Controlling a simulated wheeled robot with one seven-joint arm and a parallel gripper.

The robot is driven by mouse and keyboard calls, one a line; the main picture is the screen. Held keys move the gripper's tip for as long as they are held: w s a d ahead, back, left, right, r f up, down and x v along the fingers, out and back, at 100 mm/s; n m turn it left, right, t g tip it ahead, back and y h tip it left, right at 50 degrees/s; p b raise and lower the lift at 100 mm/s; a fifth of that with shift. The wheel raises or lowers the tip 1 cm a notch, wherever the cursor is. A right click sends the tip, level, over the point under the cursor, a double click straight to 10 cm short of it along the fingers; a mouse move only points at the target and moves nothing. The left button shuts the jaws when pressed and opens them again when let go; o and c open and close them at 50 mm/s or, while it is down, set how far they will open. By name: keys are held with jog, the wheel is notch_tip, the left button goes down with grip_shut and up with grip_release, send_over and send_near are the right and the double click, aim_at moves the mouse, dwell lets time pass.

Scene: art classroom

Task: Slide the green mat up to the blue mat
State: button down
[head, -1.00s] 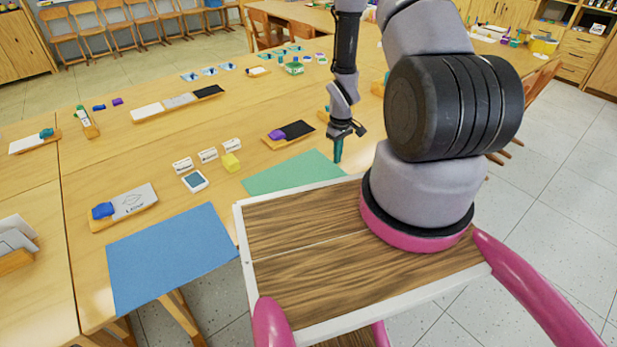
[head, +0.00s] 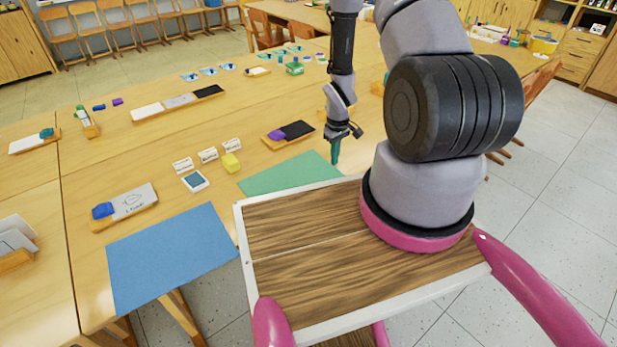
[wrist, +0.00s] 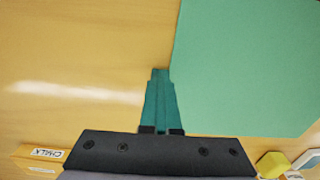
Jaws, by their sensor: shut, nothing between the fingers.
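The green mat (head: 290,173) lies flat on the table, partly hidden in the head view by my own base. The blue mat (head: 170,254) lies flat to its left at the near table edge, with a wide gap of bare wood between them. My gripper (head: 336,160) is shut and empty, its teal fingers pointing down at the right edge of the green mat. In the wrist view the closed fingertips (wrist: 160,73) are just beside an edge of the green mat (wrist: 250,65). I cannot tell whether they touch it or the table.
A tray with a purple item and black pad (head: 290,134) is behind the green mat. A tray with a blue item (head: 124,206) is behind the blue mat.

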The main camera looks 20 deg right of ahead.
aim_at(316, 172)
jog(key=shift+s+a+f, duration=0.1)
jog(key=shift+s+a, duration=0.2)
jog(key=shift+a, duration=0.45)
dwell(0.4)
jog(key=shift+s+a, duration=0.1)
jog(key=shift+a, duration=0.2)
jog(key=shift+s+a, duration=0.15)
jog(key=shift+a, duration=0.5)
dwell(0.8)
jog(key=shift+s+a, duration=0.25)
jog(key=shift+a, duration=0.45)
jog(key=shift+s+a, duration=0.25)
jog(key=shift+a, duration=0.4)
dwell(0.6)
jog(key=shift+s+a, duration=0.15)
jog(key=shift+a, duration=0.4)
jog(key=shift+s+a, duration=0.15)
jog(key=shift+a, duration=0.35)
dwell(0.8)
jog(key=shift+w+d, duration=0.1)
jog(key=shift+d, duration=0.15)
jog(key=shift+d, duration=0.25)
jog(key=shift+w+r, duration=0.1)
jog(key=shift+r, duration=0.15)
